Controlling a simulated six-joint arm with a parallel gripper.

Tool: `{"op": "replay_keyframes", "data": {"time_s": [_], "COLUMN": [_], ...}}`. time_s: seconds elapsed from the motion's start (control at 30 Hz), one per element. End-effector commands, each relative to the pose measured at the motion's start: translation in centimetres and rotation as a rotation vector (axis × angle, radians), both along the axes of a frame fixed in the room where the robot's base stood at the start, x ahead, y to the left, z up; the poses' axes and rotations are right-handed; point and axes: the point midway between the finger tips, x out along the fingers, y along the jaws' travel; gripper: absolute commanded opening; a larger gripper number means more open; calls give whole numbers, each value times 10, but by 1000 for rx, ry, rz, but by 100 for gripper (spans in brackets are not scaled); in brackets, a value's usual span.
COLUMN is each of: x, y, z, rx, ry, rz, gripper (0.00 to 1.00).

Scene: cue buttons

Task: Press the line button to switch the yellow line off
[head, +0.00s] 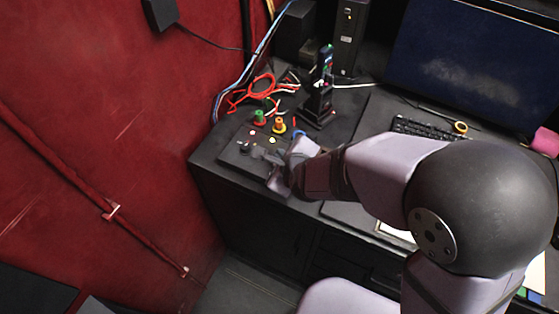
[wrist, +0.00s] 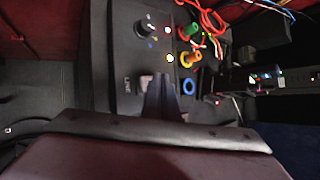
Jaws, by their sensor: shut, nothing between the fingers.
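The dark control panel (head: 236,158) lies on the left end of the desk, and it also shows in the wrist view (wrist: 126,60). It carries a lit red lamp (wrist: 168,30) and a lit pale yellow lamp (wrist: 170,58). The yellow lamp also shows in the head view (head: 272,140). A dark round knob (wrist: 146,28) and a small light-marked fitting (wrist: 127,84) sit on the panel. I cannot tell which control is the line button; my gripper may hide it. My gripper (wrist: 160,84) is shut and empty, low over the panel beside the yellow lamp. Contact is unclear.
A green terminal (head: 260,118) and a yellow-orange terminal (head: 279,125) stand behind the lamps, with a blue ring (wrist: 189,87) nearby. Red cables (head: 258,88) lie behind. A dark upright device (head: 320,92), keyboard (head: 428,132) and monitor (head: 475,60) stand further right. A red wall (head: 110,110) borders the left.

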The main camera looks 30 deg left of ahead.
Motion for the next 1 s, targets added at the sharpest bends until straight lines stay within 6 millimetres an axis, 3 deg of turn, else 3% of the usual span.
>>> {"op": "replay_keyframes", "data": {"time_s": [1.0], "x": [0], "y": [0], "z": [-10], "rx": [0], "ry": [0], "rz": [0], "gripper": [0]}}
